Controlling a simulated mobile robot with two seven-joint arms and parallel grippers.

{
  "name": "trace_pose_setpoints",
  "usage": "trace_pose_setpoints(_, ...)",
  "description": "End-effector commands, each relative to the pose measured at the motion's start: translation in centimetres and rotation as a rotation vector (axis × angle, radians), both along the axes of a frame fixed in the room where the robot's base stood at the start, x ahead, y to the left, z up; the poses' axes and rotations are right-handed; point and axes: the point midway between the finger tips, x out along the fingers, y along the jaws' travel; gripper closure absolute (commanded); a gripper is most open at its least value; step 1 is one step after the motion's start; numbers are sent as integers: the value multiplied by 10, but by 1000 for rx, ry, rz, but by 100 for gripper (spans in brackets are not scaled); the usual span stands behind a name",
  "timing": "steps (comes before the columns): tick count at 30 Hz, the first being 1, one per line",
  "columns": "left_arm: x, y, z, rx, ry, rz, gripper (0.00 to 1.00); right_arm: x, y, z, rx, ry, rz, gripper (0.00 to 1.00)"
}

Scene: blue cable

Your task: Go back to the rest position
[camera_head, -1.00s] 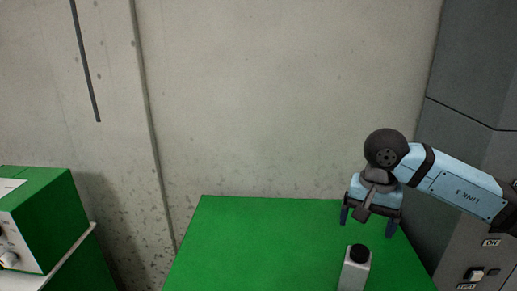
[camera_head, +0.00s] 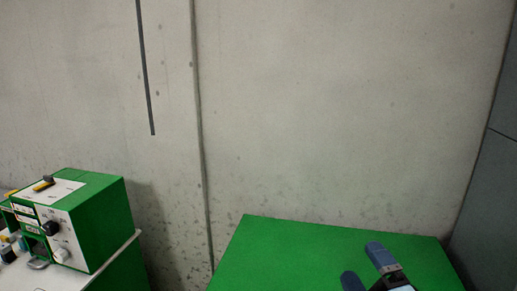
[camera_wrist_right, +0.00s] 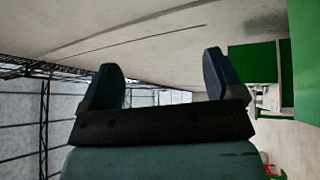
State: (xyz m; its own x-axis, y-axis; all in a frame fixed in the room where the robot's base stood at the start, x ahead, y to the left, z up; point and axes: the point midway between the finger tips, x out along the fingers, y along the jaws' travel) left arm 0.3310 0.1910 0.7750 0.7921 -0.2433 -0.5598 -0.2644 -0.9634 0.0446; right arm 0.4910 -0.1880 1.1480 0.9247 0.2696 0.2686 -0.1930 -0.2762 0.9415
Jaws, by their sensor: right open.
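My right gripper (camera_head: 367,270) shows at the lower right of the head view, its two blue-grey fingers in front of the green table and partly cut by the bottom edge. In the right wrist view its fingers (camera_wrist_right: 160,82) stand wide apart with nothing between them, so it is open and empty. My left gripper is in neither view. No blue cable shows.
The green table top (camera_head: 290,250) is bare where it shows. A green and white machine with knobs (camera_head: 90,215) stands on a white surface at the left. A concrete wall (camera_head: 330,110) rises behind, with a grey panel (camera_head: 490,200) at the right.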

Motion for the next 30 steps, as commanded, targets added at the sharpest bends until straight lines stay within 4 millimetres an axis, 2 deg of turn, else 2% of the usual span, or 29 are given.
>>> trace_pose_setpoints(1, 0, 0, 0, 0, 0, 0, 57, -7, -17, -32, 132, 176, -70, 13)
trace_pose_setpoints(3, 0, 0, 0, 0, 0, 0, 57, -21, -38, -76, 310, 415, -172, 13)
trace_pose_setpoints(6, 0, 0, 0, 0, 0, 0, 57, -53, -58, -131, 511, 704, -310, 13)
trace_pose_setpoints(10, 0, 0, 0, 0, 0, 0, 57, -92, -69, -174, 668, 945, -438, 13)
trace_pose_setpoints(18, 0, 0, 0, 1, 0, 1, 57, -159, -75, -222, 850, 1265, -629, 13)
trace_pose_setpoints(27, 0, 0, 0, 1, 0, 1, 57, -222, -74, -247, 969, 1515, -801, 13)
trace_pose_setpoints(28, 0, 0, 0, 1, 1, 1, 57, -228, -74, -249, 979, 1536, -817, 13)
trace_pose_setpoints(30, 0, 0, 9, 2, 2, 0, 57, -218, -71, -247, 982, 1505, -780, 13)
